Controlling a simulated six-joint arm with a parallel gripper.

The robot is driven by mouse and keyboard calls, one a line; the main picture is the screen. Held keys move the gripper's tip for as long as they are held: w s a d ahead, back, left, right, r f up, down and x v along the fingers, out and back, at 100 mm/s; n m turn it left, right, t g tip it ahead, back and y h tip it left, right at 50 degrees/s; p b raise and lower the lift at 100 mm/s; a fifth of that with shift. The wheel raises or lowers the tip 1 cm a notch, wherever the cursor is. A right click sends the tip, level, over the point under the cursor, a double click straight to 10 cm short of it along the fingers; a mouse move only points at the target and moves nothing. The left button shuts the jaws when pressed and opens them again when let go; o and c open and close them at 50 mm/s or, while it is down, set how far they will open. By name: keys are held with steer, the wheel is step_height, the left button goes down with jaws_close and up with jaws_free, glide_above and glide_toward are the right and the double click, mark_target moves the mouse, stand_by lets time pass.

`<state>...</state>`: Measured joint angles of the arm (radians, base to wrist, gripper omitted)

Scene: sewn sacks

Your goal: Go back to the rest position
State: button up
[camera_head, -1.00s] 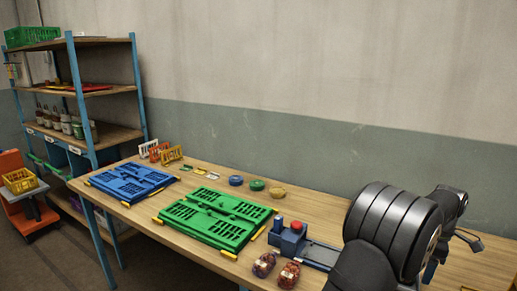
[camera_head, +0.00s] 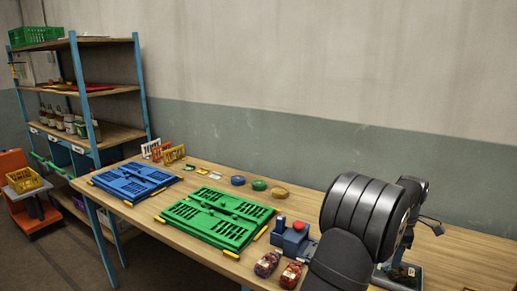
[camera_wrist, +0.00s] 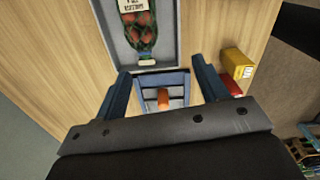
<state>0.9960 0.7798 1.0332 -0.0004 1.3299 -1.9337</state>
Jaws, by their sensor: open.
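My gripper (camera_wrist: 160,68) shows in the wrist view with its two blue fingers apart and nothing held between them. Past the fingertips, a net sack with red contents and a white label (camera_wrist: 137,25) lies in a grey tray (camera_wrist: 168,40). A blue fixture (camera_wrist: 148,80) with an orange part shows between the fingers, farther off. In the head view my black arm fills the right side of the table, and its fingertips cannot be made out.
Folded green (camera_head: 215,217) and blue (camera_head: 135,182) crates lie flat to the left. Small discs (camera_head: 258,185) sit near the wall. Yellow and red boxes (camera_wrist: 236,64) stand right of my gripper.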

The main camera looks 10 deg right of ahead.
steer(key=w+a, duration=1.3)
steer(key=w, duration=0.1)
steer(key=shift+a+f, duration=0.15)
steer(key=shift+a, duration=0.15)
stand_by(0.9)
